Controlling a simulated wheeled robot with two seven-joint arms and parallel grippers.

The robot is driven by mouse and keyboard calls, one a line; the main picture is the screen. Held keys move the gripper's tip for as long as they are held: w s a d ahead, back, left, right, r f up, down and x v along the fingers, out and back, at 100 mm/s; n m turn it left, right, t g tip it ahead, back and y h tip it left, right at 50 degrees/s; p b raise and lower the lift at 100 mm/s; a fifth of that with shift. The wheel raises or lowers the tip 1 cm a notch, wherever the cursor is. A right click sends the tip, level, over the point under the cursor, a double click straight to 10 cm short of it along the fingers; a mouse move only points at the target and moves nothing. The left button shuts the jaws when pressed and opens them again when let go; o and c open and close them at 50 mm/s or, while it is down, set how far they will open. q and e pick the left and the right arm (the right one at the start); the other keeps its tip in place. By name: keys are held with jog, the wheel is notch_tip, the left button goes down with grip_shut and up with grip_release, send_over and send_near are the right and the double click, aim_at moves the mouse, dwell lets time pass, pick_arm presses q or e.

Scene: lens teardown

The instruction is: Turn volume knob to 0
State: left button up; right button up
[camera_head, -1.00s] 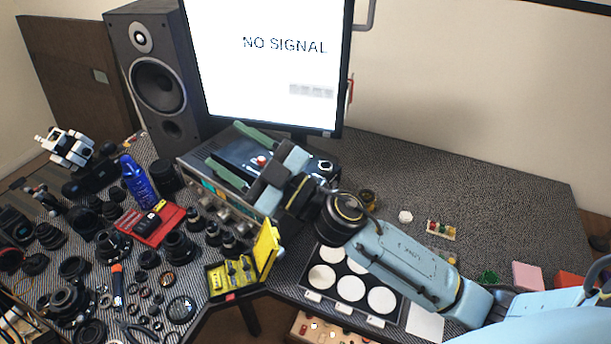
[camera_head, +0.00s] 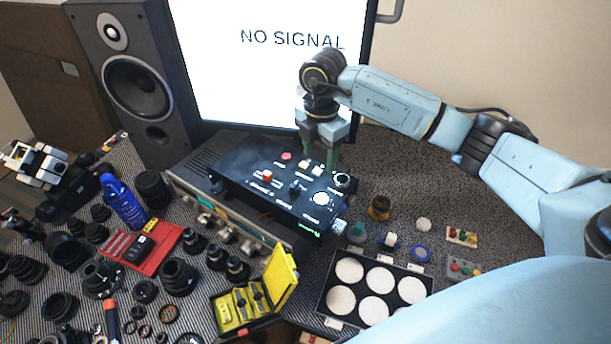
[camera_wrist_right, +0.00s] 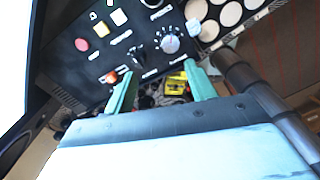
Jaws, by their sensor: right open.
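A black control box (camera_head: 262,181) with knobs and buttons lies on the silver receiver. A silver-white dial knob (camera_head: 320,198) is near its right end and also shows in the wrist view (camera_wrist_right: 169,44). A small black knob (camera_head: 295,187) is left of it. The labels are too small to read, so I cannot tell which is the volume knob. My right gripper (camera_head: 322,158) points down above the far right part of the box. Its green fingers are open and empty, and apart from the dial. The wrist view shows the open fingers (camera_wrist_right: 158,78) just short of the dial. My left gripper is out of view.
The monitor (camera_head: 265,60) stands close behind the box, and a speaker (camera_head: 130,80) is at the left. A yellow case (camera_head: 245,300) and a tray of white discs (camera_head: 325,318) are in front. Lens parts crowd the left; the desk's back right is clear.

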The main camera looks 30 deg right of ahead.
jog(key=s, duration=0.1)
jog(key=p, duration=0.1)
send_over(322, 198)
jog(key=f, duration=0.5)
jog(key=shift+s, duration=0.2)
jog(key=shift+w+f, duration=0.2)
jog(key=shift+f, duration=0.7)
notch_tip(322, 198, down, 5)
jog(key=shift+r+p, duration=0.1)
jog(key=shift+p, duration=0.2)
jog(key=shift+f, duration=0.4)
jog(key=shift+c, duration=0.4)
jog(key=c, duration=0.7)
jog(key=shift+c, duration=1.1)
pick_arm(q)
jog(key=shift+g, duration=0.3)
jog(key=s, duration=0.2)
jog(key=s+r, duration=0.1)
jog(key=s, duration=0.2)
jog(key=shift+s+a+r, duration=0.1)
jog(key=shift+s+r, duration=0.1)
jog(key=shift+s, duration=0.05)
